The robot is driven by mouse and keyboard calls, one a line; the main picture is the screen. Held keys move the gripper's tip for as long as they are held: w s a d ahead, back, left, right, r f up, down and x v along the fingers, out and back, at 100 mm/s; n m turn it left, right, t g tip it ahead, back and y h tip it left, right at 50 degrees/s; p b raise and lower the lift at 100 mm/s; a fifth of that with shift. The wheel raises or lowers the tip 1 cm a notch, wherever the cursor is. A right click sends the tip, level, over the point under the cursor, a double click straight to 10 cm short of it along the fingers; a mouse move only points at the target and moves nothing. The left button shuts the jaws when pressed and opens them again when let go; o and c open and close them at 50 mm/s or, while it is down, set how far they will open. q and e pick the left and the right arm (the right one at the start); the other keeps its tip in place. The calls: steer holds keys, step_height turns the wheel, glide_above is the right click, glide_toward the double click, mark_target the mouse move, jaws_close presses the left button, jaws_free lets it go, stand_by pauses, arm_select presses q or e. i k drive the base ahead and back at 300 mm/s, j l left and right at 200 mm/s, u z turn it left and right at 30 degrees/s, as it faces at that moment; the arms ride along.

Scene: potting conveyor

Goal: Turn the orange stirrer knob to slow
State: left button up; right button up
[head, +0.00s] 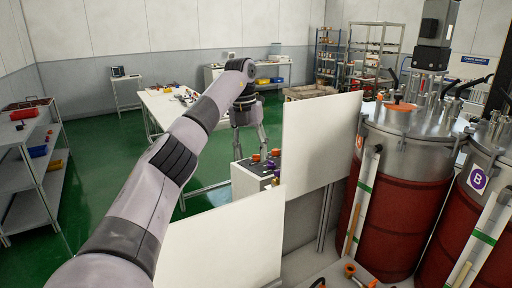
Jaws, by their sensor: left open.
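A pale control box (248,181) stands low near the middle of the head view, partly behind white panels. Small orange knobs show on its top, one orange knob (256,158) below my left gripper and another orange knob (276,153) just to its right. Purple or dark parts sit beside them. Which knob is the stirrer's, and its setting, are too small to tell. My left gripper (252,153) points down over the box with its fingers apart, open and empty. I cannot tell whether it touches a knob. My right gripper is not in view.
White panels stand right (318,140) and in front (222,243) of the box. Red drums with steel lids, one red drum (400,225) nearest, fill the right side. A white table (165,108) stands behind my arm, a grey shelf (40,180) at left. Green floor between is free.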

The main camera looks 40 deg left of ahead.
mark_target(256, 158)
steer(key=i+j, duration=0.4)
steer(key=j, duration=0.15)
steer(key=i+j, duration=0.4)
steer(key=j, duration=0.15)
